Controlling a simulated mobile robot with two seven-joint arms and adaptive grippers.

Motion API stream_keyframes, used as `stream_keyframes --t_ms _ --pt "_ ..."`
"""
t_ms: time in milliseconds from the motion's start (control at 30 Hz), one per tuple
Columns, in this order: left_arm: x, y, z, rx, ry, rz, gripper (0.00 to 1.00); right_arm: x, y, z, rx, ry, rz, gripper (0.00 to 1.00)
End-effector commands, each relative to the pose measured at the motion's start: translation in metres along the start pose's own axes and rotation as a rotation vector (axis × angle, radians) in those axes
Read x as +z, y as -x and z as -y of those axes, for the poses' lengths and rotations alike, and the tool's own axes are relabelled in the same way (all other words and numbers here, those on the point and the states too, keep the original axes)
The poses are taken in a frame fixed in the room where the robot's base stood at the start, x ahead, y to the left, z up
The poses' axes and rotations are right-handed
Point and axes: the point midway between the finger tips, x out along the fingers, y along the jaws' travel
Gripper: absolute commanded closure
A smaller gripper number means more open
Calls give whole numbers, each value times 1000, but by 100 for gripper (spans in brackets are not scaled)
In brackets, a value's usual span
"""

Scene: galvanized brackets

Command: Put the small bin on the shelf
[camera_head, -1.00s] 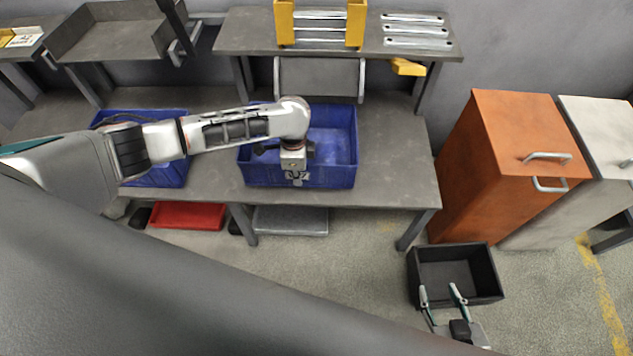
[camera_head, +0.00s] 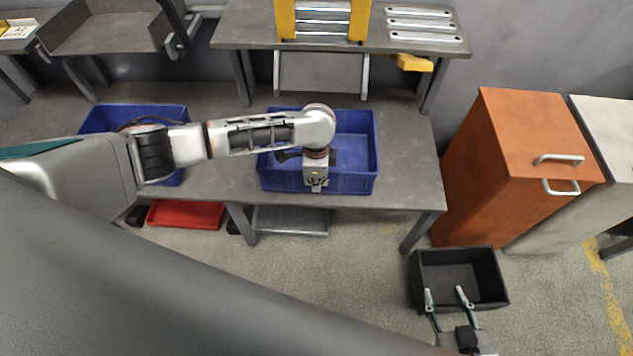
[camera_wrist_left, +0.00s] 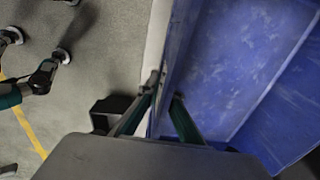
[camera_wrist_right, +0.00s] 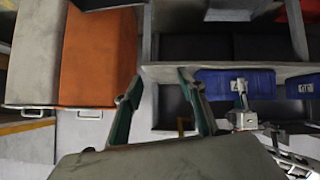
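A blue bin (camera_head: 352,180) is at the front of the workbench, right of its middle. My left gripper (camera_head: 316,184) is at its front wall. In the left wrist view the fingers (camera_wrist_left: 165,97) straddle the rim of the blue bin (camera_wrist_left: 235,65) and are closed onto its wall. I cannot tell whether the bin rests on the bench or is slightly raised. A second blue bin (camera_head: 110,115) stands to the left, partly behind my arm. The raised shelf (camera_head: 240,32) is above the back of the bench. My right gripper (camera_head: 447,296) is open and empty, overlapping a black bin (camera_head: 490,262) in the head view.
The shelf holds a yellow rack (camera_head: 286,22) and several metal brackets (camera_head: 425,24). The workbench (camera_head: 410,160) is clear right of the bin. An orange cabinet (camera_head: 525,130) stands at the right. A red bin (camera_head: 185,214) is below the bench.

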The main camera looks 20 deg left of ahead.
Motion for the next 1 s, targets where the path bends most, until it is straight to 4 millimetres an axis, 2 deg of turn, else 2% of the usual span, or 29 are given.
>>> stream_keyframes --t_ms 100,133,167,567,667,1000 --pt "-1 -2 1 -2 1 -2 100 0 -2 0 0 2 -1 60" --pt "0 -2 0 0 1 -1 88 0 -2 -1 0 2 -1 60" --pt "0 -2 0 0 0 -1 80 0 -2 0 0 2 -1 60" --pt "0 1 0 -1 0 0 79 3 0 3 -2 -5 6 60" --pt "0 13 2 -5 -1 -1 79 -3 2 2 1 -8 0 60" --pt "-1 84 3 -8 -1 -4 79 -17 13 -2 4 -28 -5 60"
